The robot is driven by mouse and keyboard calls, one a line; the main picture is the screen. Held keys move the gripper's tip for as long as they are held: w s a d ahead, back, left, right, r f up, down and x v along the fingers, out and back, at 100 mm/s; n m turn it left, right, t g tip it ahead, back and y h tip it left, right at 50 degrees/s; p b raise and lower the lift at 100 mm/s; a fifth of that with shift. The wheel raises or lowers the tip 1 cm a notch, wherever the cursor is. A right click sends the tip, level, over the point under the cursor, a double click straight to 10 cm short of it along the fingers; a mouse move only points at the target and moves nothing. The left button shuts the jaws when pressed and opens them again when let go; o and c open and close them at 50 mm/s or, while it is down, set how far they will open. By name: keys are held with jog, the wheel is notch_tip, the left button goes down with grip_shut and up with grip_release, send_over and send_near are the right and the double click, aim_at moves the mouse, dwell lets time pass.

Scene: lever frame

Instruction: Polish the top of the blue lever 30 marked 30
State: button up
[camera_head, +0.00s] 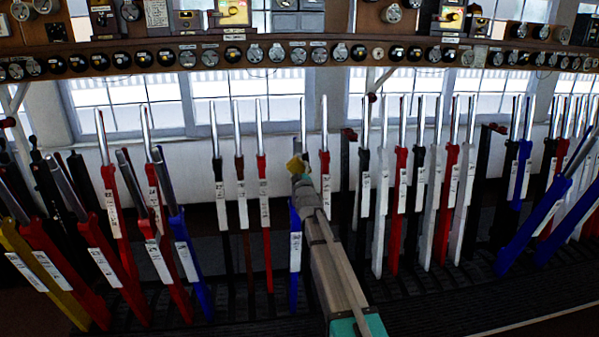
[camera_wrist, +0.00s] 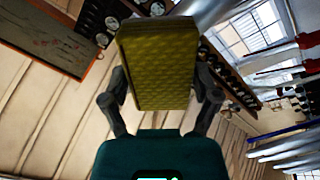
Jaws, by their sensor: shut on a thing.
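A blue lever (camera_head: 294,285) with a white label plate stands upright in the middle of the row; the label is too small to read. Its bare metal top (camera_head: 303,118) rises behind my gripper, and part of the lever is hidden by my arm. My gripper (camera_head: 299,174) is shut on a yellow sponge-like block (camera_head: 295,164), at about the height where the metal begins. In the wrist view the textured yellow block (camera_wrist: 158,65) sits between the two dark fingers. I cannot tell whether the block touches the lever.
A red lever (camera_head: 325,166) stands close to the right of my gripper. Red and dark levers (camera_head: 262,200) stand to the left, with white, red and black ones further right. Several blue levers (camera_head: 540,220) lean at the far right. A wooden instrument shelf (camera_head: 230,52) runs above.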

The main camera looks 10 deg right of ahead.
aim_at(300, 162)
jog(key=shift+w, duration=0.25)
jog(key=shift+s+r, duration=0.1)
jog(key=shift+r, duration=0.05)
jog(key=shift+s+r+p, duration=0.25)
jog(key=shift+r+p, duration=0.7)
jog(key=shift+p, duration=0.05)
jog(key=shift+s+r+p, duration=0.25)
jog(key=shift+r+p, duration=0.65)
jog(key=shift+p, duration=0.1)
jog(key=shift+w, duration=0.2)
jog(key=shift+f, duration=0.15)
jog(key=shift+w+f+b, duration=0.15)
jog(key=shift+f+b, duration=0.8)
jog(key=shift+b, duration=0.05)
jog(key=shift+w+f+b, duration=0.15)
jog(key=shift+f+b, duration=0.8)
jog(key=shift+b, duration=0.05)
jog(key=shift+s, duration=0.15)
jog(key=shift+b+v, duration=0.6)
jog(key=shift+v, duration=2.25)
